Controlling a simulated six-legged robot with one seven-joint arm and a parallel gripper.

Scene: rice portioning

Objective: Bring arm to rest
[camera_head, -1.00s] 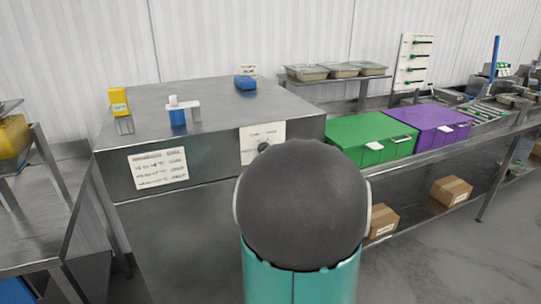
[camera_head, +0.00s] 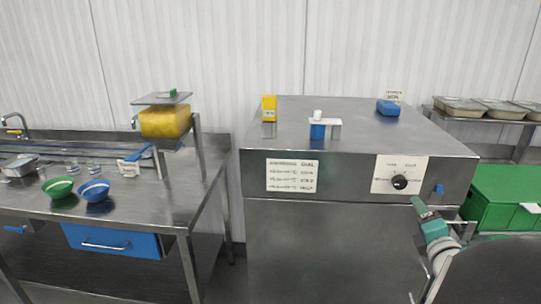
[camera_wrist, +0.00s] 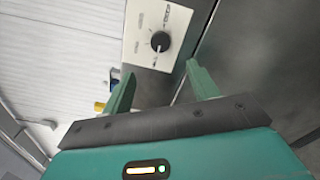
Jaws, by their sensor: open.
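My gripper (camera_wrist: 160,72) is open and empty in the wrist view, its two green fingers apart. It faces the black knob (camera_wrist: 160,41) on a white panel, which lies beyond the fingertips, with no contact visible. In the head view my gripper (camera_head: 424,212) shows at the lower right, in front of the steel cabinet (camera_head: 340,230) and just below its knob (camera_head: 400,182). From that angle the two fingers cannot be told apart. My dark arm link fills the lower right corner.
On the cabinet stand a yellow item (camera_head: 269,106), a blue-and-white dispenser (camera_head: 319,126) and a blue block (camera_head: 388,107). At left, a steel table holds a green bowl (camera_head: 58,187) and a blue bowl (camera_head: 95,191). A green box (camera_head: 500,200) is at right.

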